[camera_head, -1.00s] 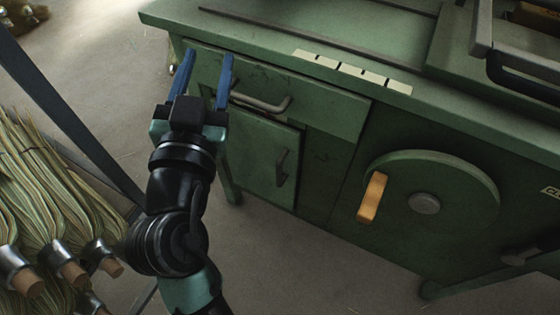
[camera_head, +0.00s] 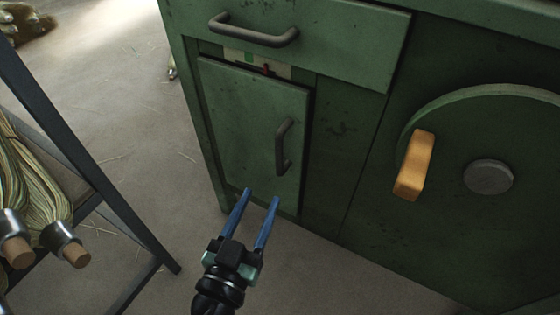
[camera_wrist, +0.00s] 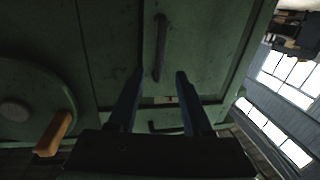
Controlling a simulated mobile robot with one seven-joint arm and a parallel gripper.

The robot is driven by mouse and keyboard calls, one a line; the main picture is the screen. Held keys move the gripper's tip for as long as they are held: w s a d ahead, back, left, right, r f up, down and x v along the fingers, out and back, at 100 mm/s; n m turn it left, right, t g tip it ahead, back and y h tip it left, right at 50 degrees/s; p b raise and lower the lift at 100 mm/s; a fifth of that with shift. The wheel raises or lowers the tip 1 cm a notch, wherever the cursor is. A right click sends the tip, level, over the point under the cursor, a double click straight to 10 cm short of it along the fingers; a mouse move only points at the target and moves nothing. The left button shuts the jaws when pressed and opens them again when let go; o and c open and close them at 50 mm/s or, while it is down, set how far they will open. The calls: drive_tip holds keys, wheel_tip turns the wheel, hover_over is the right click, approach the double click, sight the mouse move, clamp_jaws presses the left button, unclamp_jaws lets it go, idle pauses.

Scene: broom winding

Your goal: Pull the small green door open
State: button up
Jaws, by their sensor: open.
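The small green door (camera_head: 240,140) is shut in the cabinet front, below a drawer, in the head view. Its dark vertical handle (camera_head: 283,148) is on the door's right side. The door (camera_wrist: 190,50) and its handle (camera_wrist: 160,48) also show in the wrist view, turned over. My gripper (camera_head: 259,194) has two blue fingers, spread apart with nothing between them. In the head view it overlaps the door's lower edge, below and left of the handle. In the wrist view the handle lies beyond the fingertips (camera_wrist: 160,74), between their lines. I see no contact.
A drawer with a bar handle (camera_head: 254,32) is above the door. A round green wheel with an orange grip (camera_head: 414,165) is on the cabinet's right. A dark metal rack (camera_head: 90,150) with brooms (camera_head: 62,240) stands at left. The floor between is mostly clear.

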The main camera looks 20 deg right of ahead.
sight(278, 159)
drive_tip(key=b+x, duration=0.2)
drive_tip(key=x, duration=1)
clamp_jaws()
idle(1.1)
